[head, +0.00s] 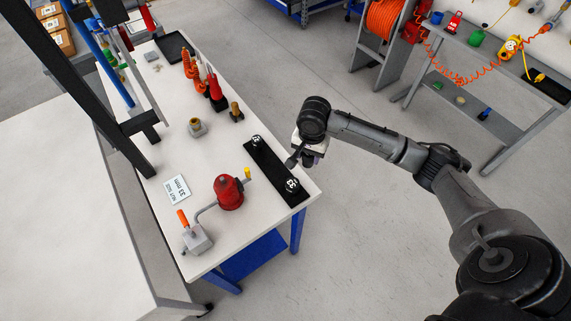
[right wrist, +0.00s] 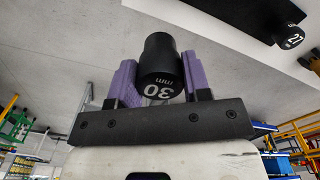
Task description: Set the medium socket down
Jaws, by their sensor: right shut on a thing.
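In the head view my right gripper (head: 309,160) hangs just off the right edge of the workbench, beside the black mat (head: 272,168). The held socket is mostly hidden there by the arm. Two other black sockets stand on the mat, a far one (head: 256,141) and a near one (head: 292,186). In the right wrist view the socket on the mat (right wrist: 288,35) is marked 27. My left gripper is out of view.
A red hand-cranked tool (head: 228,192) stands left of the mat. A card (head: 177,190) reading 33 mm lies near it. A brass-coloured part (head: 197,127) and orange and red tools (head: 192,70) stand farther back. The mat's middle, between the two sockets, is clear.

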